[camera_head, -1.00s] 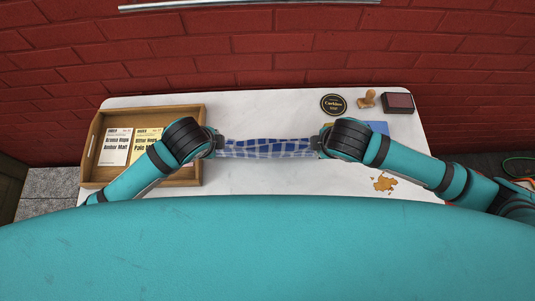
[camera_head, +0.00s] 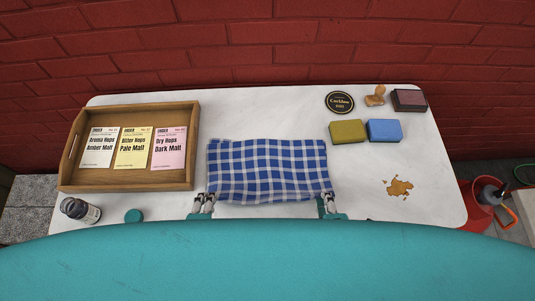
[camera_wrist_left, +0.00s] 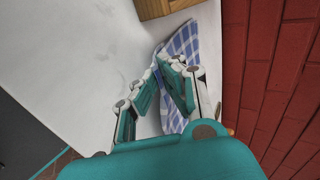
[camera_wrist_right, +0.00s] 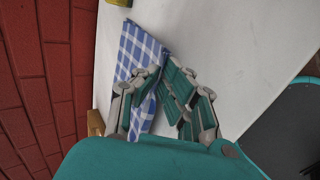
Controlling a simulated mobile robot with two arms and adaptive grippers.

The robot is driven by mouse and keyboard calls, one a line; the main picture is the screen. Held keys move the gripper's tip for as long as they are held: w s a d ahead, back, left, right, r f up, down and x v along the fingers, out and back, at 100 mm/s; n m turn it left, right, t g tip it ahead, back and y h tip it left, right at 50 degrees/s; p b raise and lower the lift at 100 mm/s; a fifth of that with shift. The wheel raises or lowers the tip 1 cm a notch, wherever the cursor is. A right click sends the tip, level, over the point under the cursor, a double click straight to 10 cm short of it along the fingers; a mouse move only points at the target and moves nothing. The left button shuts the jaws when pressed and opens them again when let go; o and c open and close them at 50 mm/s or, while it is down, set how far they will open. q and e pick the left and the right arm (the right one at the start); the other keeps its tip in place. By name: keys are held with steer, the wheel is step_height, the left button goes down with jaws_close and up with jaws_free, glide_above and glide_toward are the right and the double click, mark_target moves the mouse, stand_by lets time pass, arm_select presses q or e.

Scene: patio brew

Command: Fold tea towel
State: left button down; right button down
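The blue-and-white checked tea towel (camera_head: 268,170) lies spread on the white table, its far edge wavy and its near edge curved. I cannot tell how many layers it has. My left gripper (camera_head: 204,200) is at its near left corner. My right gripper (camera_head: 328,204) is at its near right corner. Whether the tips touch the cloth is hard to see.
A wooden tray (camera_head: 66,172) with three order cards stands left. A jar (camera_head: 80,210) is at the front left. A yellow sponge (camera_head: 348,131), blue sponge (camera_head: 384,131), stamp (camera_head: 375,95) and round coaster (camera_head: 340,102) are right of the towel. A brown spill (camera_head: 398,188) lies nearer.

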arm_select(q)
steer(key=shift+s+f, duration=0.3)
arm_select(e)
steer(key=shift+s+f+t, duration=0.3)
arm_select(q)
steer(key=c, duration=1.2)
jaws_free()
arm_select(e)
steer(key=c, duration=1.2)
jaws_free()
